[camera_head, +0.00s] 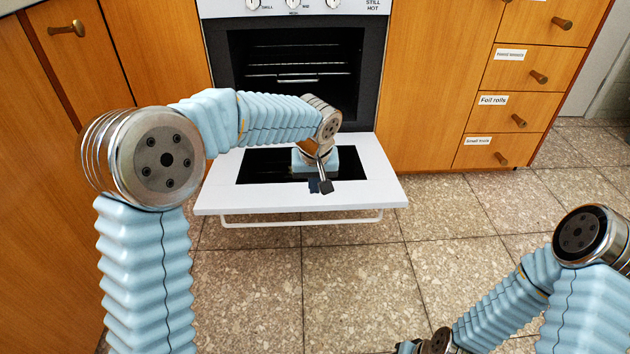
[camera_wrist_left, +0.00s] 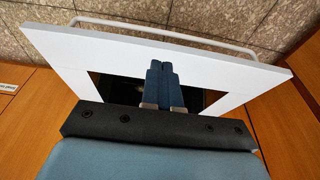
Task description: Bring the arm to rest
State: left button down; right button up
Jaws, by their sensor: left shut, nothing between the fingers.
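My left arm comes in from the left in the head view. Its gripper (camera_head: 321,186) is over the opened oven door (camera_head: 380,190), pointing down towards the door's inner side. In the left wrist view the two dark blue fingers (camera_wrist_left: 163,86) are together with nothing between them. The white door (camera_wrist_left: 90,50) lies behind them there; I cannot tell the gap between fingertips and door. My right arm is folded at the lower right of the head view. Its wrist end (camera_head: 408,347) is cut off by the bottom edge, and its fingers cannot be made out.
The oven (camera_head: 295,65) stands open with a wire rack (camera_head: 290,77) inside. The door's handle bar (camera_head: 300,221) faces the floor side. Wooden cabinets flank the oven, with labelled drawers (camera_head: 520,100) on the right. The tiled floor (camera_head: 440,230) in front is clear.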

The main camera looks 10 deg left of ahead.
pick_arm(q)
jog(key=s+d+f+m+g+h+p, duration=0.25)
jog(key=s+f+p, duration=0.45)
jog(key=f, duration=0.5)
jog(key=s+f+h+p, duration=0.1)
jog(key=s+f, duration=0.3)
jog(key=s, duration=0.5)
jog(key=s+f+n+h+p, duration=0.1)
jog(key=s+f+p, duration=0.2)
jog(key=s, duration=0.6)
jog(key=shift+s+a+f+t+p, duration=0.25)
jog(key=shift+f+t, duration=0.2)
jog(key=shift+f, duration=0.25)
